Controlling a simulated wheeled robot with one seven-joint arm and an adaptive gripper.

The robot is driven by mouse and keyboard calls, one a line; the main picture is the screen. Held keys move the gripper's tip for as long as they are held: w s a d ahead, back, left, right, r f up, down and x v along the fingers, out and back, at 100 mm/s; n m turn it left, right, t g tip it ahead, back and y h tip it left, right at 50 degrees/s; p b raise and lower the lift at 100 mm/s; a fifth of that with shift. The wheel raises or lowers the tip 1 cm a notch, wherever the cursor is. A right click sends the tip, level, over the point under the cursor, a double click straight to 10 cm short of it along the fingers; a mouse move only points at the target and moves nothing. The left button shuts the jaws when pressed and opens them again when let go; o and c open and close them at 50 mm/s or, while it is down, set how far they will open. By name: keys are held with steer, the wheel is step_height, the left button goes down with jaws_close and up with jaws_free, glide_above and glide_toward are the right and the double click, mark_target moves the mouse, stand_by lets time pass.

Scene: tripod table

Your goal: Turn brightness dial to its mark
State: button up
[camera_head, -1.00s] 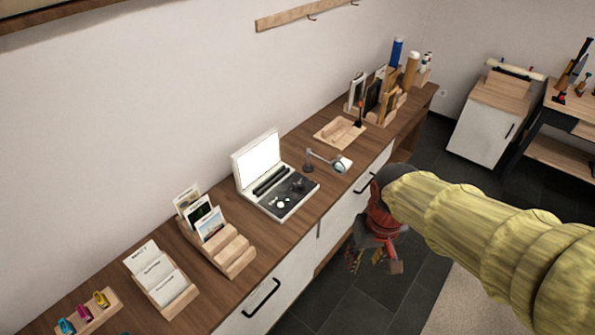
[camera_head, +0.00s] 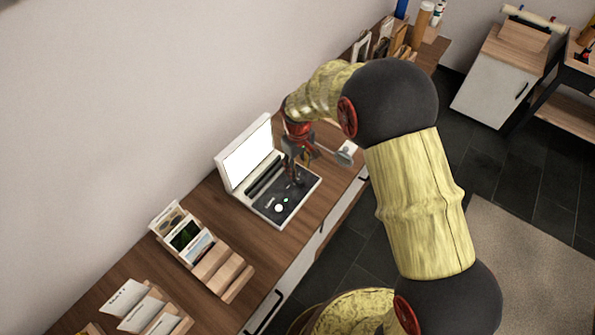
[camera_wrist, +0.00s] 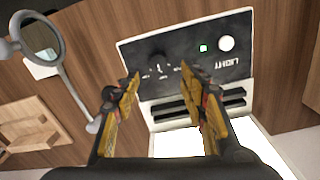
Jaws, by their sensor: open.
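The light box (camera_head: 243,155) stands on the wooden counter with its bright screen raised and a dark control panel (camera_head: 268,210) in front. In the wrist view the panel (camera_wrist: 185,87) carries a black dial (camera_wrist: 158,60) with pale marks around it. Its pointer's exact angle is too small to read. My gripper (camera_head: 293,172) is over the panel's right part and hides the dial area in the head view. In the wrist view my gripper (camera_wrist: 161,76) is open and empty, its two fingertips apart on either side of the dial's line; contact cannot be told.
A round white button (camera_wrist: 227,43) and a green lamp (camera_wrist: 203,48) sit beside the dial. A magnifier on an arm (camera_head: 343,156) stands close to my gripper. Card racks (camera_head: 222,270) stand at the left; bare counter lies between.

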mark_target(300, 180)
steer(key=f, duration=0.5)
steer(key=f+b, duration=0.1)
steer(key=f, duration=0.1)
steer(key=shift+w+d+f, duration=0.15)
steer(key=shift+d+f, duration=0.1)
steer(key=shift+c, duration=0.3)
jaws_close()
